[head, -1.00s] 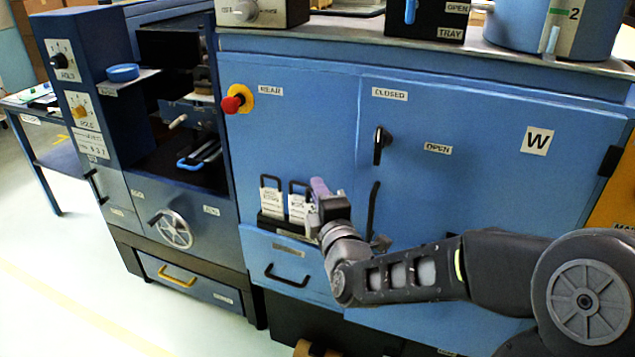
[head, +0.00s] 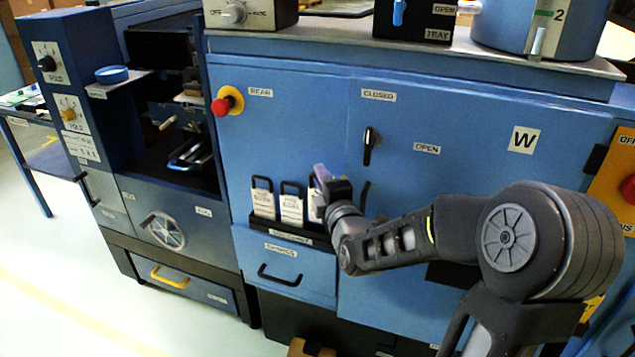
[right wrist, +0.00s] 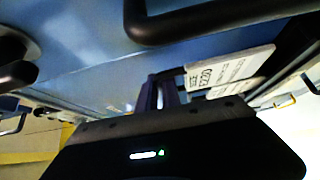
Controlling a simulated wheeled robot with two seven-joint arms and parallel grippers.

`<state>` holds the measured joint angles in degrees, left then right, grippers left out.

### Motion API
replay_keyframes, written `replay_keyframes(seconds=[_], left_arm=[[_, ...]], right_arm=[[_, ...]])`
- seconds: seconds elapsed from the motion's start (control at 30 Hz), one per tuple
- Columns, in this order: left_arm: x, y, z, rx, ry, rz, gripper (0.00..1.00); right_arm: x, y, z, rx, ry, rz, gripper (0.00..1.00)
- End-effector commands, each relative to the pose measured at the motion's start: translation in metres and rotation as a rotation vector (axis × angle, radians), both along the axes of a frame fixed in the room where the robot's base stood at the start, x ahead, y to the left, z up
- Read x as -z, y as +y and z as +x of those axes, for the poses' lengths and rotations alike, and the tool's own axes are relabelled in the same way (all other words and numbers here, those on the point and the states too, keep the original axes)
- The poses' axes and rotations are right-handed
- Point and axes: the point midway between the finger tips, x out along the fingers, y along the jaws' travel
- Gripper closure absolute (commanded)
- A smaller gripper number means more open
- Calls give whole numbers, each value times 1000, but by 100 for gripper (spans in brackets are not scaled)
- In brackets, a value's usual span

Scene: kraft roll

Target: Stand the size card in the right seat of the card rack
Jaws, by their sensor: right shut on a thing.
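The card rack (head: 283,233) is a dark ledge low on the blue cabinet front. Two white cards with black loop handles stand in it, the left card (head: 263,203) and the middle card (head: 291,207). My right gripper (head: 321,178) is at the rack's right end, shut on the size card (head: 314,204), a white card partly hidden behind the gripper. The size card is upright beside the middle card; I cannot tell whether its foot rests in the right seat. In the right wrist view the printed size card (right wrist: 230,67) shows beside the fingers (right wrist: 168,95). My left gripper is out of view.
A drawer with a black handle (head: 280,276) is below the rack. A black door handle (head: 368,146) is above and right of the gripper. A red knob (head: 222,106) and a handwheel (head: 163,231) are to the left.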

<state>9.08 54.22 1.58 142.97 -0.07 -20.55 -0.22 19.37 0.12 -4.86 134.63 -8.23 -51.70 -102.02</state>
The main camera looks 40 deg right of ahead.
Motion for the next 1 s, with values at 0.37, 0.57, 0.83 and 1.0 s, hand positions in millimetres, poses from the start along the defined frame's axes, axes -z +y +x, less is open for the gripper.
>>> replay_keyframes(seconds=[0.37, 0.57, 0.83, 1.0], left_arm=[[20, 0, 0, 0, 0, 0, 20], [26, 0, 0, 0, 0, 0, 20], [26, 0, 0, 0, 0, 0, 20], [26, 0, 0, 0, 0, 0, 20]], right_arm=[[27, -5, 3, 0, -1, -1, 100], [31, -5, 3, 0, -1, -1, 100], [31, -5, 3, 0, -1, -1, 100], [31, -5, 3, 0, -1, -1, 100]])
